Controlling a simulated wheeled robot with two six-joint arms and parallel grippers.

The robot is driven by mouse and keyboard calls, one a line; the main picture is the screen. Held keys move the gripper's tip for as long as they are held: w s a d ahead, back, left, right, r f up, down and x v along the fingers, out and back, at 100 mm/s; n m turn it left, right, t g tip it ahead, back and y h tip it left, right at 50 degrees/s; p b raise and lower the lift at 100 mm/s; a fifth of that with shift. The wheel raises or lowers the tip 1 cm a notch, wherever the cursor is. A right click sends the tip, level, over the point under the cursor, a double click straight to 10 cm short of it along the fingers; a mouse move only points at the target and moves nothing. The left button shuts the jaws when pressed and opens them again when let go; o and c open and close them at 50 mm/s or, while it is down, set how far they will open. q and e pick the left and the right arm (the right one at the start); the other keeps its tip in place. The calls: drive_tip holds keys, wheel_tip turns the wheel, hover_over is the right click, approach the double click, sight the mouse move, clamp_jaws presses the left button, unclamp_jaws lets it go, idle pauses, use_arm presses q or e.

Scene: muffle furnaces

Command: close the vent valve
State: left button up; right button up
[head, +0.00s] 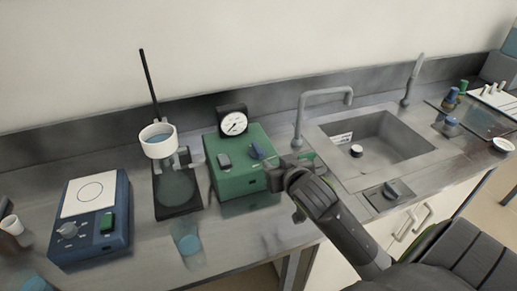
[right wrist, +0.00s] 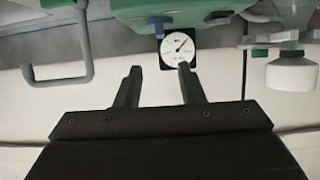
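A green box-shaped unit (head: 240,172) stands on the bench with a round dial gauge (head: 232,122) at its back. A small blue handle (head: 257,151) on its top, near the right side, looks like the vent valve. In the right wrist view, upside down, the green unit (right wrist: 175,8), the blue part (right wrist: 156,24) and the gauge (right wrist: 177,46) show beyond my fingers. My right gripper (head: 284,170) is beside the unit's right side. Its two fingers (right wrist: 159,72) are apart with nothing between them. My left gripper is not visible.
Left of the unit, a black stand (head: 178,198) holds a white funnel-like vessel (head: 158,142). A blue hotplate (head: 92,240) is farther left, and a clear beaker (head: 187,243) stands in front. A sink (head: 385,145) with a faucet (head: 300,115) is on the right.

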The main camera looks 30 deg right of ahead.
sight(258, 148)
drive_tip(key=p+x, duration=0.1)
drive_tip(key=x, duration=1.3)
drive_tip(key=shift+w+d+f, duration=0.1)
drive_tip(key=shift+w+f, duration=0.05)
drive_tip(key=shift+c, duration=0.3)
clamp_jaws()
